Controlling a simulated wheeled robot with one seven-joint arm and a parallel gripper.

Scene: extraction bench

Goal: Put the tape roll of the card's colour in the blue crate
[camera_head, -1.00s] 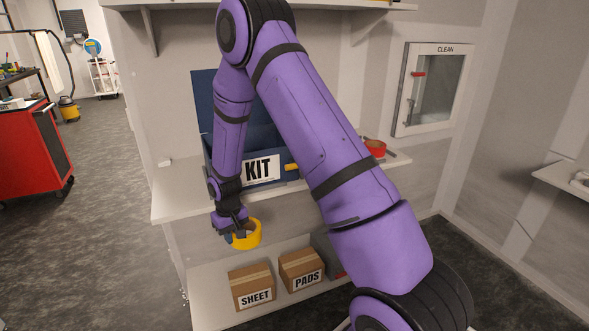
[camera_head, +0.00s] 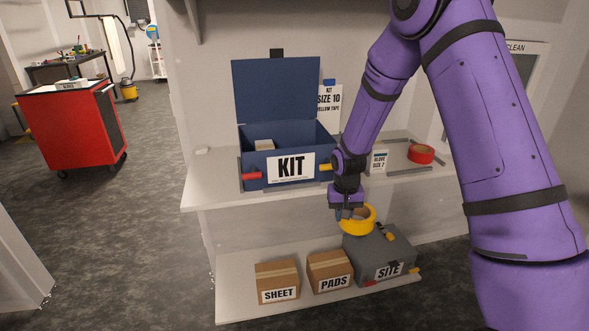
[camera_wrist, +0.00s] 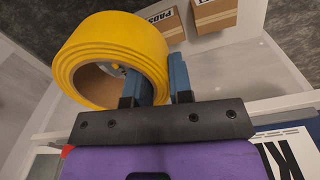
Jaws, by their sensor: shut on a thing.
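My gripper (camera_head: 349,213) is shut on the yellow tape roll (camera_head: 358,220), gripping one side of its ring. The wrist view shows the same roll (camera_wrist: 112,52) between the blue fingers (camera_wrist: 160,80). The roll hangs in front of the upper shelf's edge, over the grey SITE box. The blue crate (camera_head: 252,184), labelled KIT, stands on the upper shelf to the left of my gripper with its lid up. A white card (camera_head: 329,103) behind it reads KIT, SIZE 10, YELLOW TAPE. A red tape roll (camera_head: 421,154) lies on the shelf at right.
A glove box (camera_head: 379,161) stands on the upper shelf (camera_head: 215,190) just right of my wrist. The lower shelf holds SHEET (camera_head: 277,276) and PADS (camera_head: 329,267) cartons and the SITE box (camera_head: 379,249). A beige item (camera_head: 264,145) is inside the crate.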

